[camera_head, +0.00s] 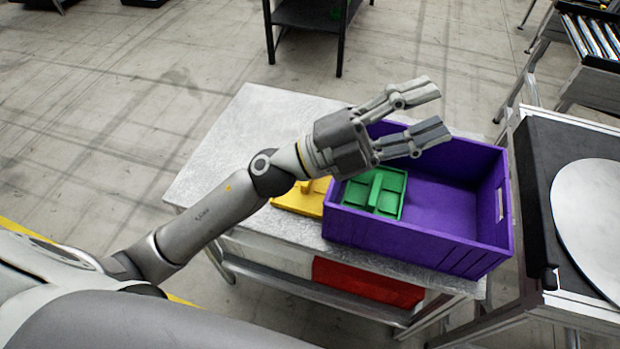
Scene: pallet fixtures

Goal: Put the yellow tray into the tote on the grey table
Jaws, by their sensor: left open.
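The yellow tray (297,205) lies on the grey table (227,143), just left of the tote. My left forearm and wrist cover much of it. The purple tote (400,237) stands on the right part of the same table. A green tray (392,181) with a raised middle part sits inside the tote at its left end. My left gripper (428,112) is open and empty, above the far side of the tote, its fingers pointing right. My right gripper is not in view.
A black-topped stand with a pale round disc (592,215) is close to the tote's right. A red item (368,284) is under the tabletop. A dark shelf (306,14) and a roller conveyor (592,36) stand behind. The table's left part is clear.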

